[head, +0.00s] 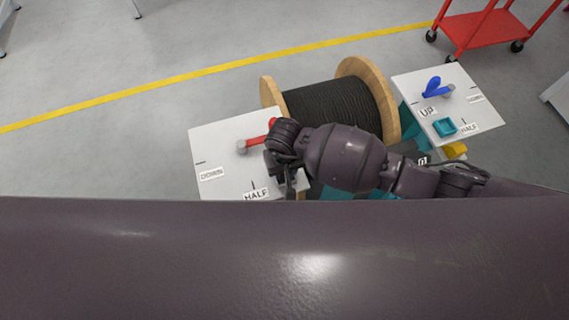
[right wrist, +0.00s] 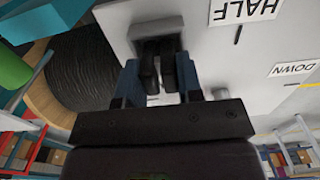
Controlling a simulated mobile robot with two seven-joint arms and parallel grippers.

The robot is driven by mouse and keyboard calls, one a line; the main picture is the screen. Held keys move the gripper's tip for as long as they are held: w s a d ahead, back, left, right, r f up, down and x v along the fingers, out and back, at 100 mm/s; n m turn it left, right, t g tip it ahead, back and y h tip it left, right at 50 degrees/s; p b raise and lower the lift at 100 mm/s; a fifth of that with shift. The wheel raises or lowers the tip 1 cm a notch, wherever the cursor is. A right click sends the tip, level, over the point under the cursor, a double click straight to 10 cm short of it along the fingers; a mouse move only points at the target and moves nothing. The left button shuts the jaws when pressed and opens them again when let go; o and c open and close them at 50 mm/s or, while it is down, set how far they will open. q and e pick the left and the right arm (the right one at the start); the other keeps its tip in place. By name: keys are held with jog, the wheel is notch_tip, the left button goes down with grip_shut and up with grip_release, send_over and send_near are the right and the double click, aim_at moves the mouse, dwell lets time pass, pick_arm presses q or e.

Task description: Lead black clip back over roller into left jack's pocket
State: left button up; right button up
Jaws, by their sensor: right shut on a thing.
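My right gripper (right wrist: 160,82) is shut on the black clip (right wrist: 157,66), whose two dark parts show between the blue-grey fingers in the right wrist view. The clip's far end is at the grey pocket (right wrist: 150,32) on the white left jack panel (head: 218,148). I cannot tell how deep it sits. In the head view my right arm reaches across, with the right hand (head: 283,160) over the panel's right edge, hiding clip and pocket. The panel's red lever (head: 256,140) is beside the hand. The roller is not clearly seen. My left gripper is out of view.
A reel of black cable (head: 330,105) with wooden flanges stands behind my right arm. The right jack panel (head: 415,90) has a blue lever (head: 434,88) and a teal pocket (head: 445,127). A red cart (head: 487,28) stands back right. Floor at left is clear.

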jog(key=shift+f, duration=0.25)
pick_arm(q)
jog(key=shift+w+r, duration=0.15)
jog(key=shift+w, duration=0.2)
pick_arm(e)
jog(key=o, duration=0.9)
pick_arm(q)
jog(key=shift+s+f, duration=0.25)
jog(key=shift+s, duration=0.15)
pick_arm(e)
jog(key=shift+o, duration=0.5)
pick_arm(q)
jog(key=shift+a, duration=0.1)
pick_arm(e)
notch_tip(320, 180, up, 10)
jog(key=shift+f+p, duration=0.1)
jog(key=shift+p, duration=0.7)
jog(key=shift+r, duration=0.5)
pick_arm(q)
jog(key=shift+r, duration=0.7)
